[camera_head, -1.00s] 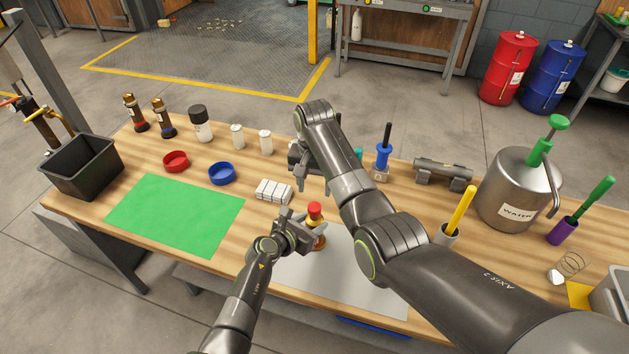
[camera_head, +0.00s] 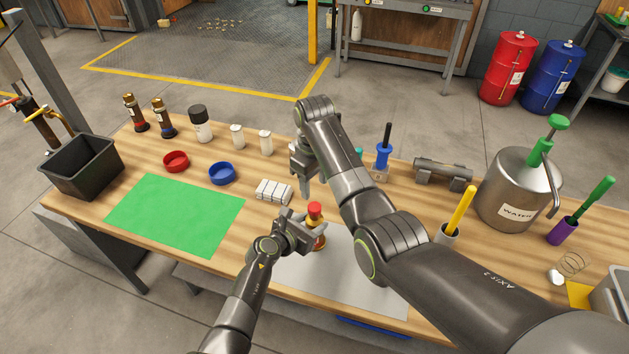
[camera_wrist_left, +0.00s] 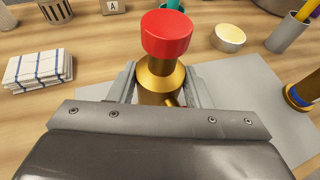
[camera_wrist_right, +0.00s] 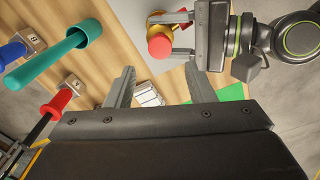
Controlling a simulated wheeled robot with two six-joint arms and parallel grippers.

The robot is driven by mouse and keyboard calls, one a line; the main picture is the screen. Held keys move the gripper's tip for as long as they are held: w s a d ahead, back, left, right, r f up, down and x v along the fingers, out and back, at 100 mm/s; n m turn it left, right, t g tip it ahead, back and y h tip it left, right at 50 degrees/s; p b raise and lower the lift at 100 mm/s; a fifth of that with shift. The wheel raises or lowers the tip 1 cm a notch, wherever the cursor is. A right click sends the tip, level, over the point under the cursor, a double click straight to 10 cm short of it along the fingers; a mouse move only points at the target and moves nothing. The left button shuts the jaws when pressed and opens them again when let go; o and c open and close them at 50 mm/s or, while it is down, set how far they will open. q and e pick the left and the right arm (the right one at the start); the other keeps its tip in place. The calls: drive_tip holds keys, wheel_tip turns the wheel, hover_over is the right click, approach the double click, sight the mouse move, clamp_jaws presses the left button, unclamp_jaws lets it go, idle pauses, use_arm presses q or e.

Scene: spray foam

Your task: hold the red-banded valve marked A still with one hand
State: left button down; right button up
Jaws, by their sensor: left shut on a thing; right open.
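The red-banded valve (camera_head: 315,209) stands upright on the grey mat (camera_head: 365,285), with a red cap on a brass body. No letter A on it is legible to me. My left gripper (camera_wrist_left: 163,88) is shut around its brass body, below the red cap (camera_wrist_left: 167,34). The valve also shows in the right wrist view (camera_wrist_right: 160,46) between the left fingers. My right gripper (camera_wrist_right: 158,84) is open and empty, pointing down above the table behind the valve; in the head view its fingers (camera_head: 307,184) are apart from the valve.
A folded checked cloth (camera_head: 273,191) lies left of the valve. A brass part with a blue band (camera_wrist_left: 300,95) is at the right edge of the left wrist view. A teal tool (camera_wrist_right: 60,55) and a red-handled tool (camera_wrist_right: 56,104) stand near my right gripper. The green mat (camera_head: 175,215) is clear.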

sight(314, 207)
use_arm(q)
drive_tip(key=shift+s+f, duration=0.1)
drive_tip(key=shift+f, duration=0.15)
use_arm(e)
drive_tip(key=shift+f, duration=0.1)
drive_tip(key=shift+f, duration=3.9)
drive_tip(key=c, duration=1)
drive_tip(key=m, duration=0.5)
drive_tip(key=o, duration=1.2)
drive_tip(key=shift+c, duration=0.2)
